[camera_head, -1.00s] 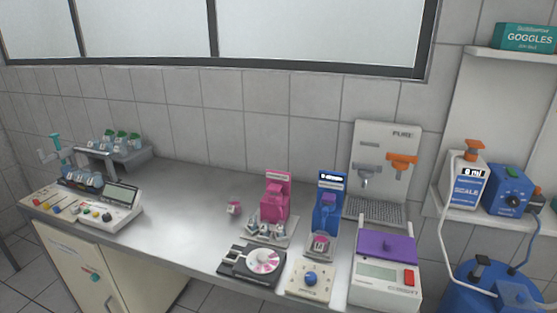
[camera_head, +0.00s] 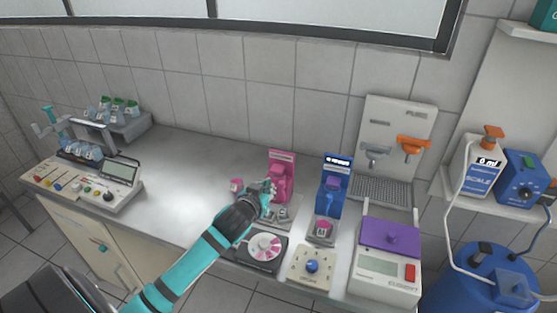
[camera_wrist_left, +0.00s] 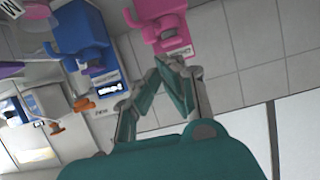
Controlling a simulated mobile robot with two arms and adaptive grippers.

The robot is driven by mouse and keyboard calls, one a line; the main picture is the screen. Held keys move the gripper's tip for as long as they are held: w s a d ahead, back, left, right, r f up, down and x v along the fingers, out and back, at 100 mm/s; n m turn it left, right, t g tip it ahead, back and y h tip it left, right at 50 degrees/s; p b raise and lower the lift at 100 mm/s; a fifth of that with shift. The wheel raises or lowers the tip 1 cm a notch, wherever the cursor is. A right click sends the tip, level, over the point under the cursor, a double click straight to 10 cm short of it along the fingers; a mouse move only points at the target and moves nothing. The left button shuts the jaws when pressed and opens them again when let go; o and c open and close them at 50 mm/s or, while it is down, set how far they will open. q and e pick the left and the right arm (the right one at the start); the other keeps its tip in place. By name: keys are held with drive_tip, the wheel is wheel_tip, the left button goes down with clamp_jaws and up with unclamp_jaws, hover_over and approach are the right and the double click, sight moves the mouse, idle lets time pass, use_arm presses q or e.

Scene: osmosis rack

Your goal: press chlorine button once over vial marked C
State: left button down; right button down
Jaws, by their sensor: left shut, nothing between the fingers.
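The pink dispenser (camera_head: 283,168) stands near the middle of the bench and also shows in the left wrist view (camera_wrist_left: 160,22). Its label is too small to read surely. Several small vials (camera_head: 283,213) stand on its base, partly hidden by my gripper; I cannot read their letters. The blue dispenser (camera_head: 331,190) stands to its right, with a pink-topped vial (camera_head: 323,228) on its base. My left gripper (camera_head: 269,189) is shut and empty, and overlaps the pink dispenser's left front in the head view. Whether it touches is unclear. My right gripper is out of view.
A black device with a pink-and-white disc (camera_head: 264,247) and a cream box with a blue knob (camera_head: 311,267) lie in front. A purple-lidded device (camera_head: 390,238) stands right. A small pink object (camera_head: 236,185) lies left of the dispenser. The left middle bench is clear.

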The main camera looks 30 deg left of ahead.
sight(277, 173)
use_arm(q)
drive_tip(key=w+a+r+t, duration=0.1)
drive_tip(key=w+a+r, duration=0.1)
drive_tip(key=w+r, duration=0.1)
drive_tip(key=shift+a+r+n, duration=0.2)
drive_tip(key=shift+r+n, duration=0.1)
drive_tip(key=shift+r, duration=0.5)
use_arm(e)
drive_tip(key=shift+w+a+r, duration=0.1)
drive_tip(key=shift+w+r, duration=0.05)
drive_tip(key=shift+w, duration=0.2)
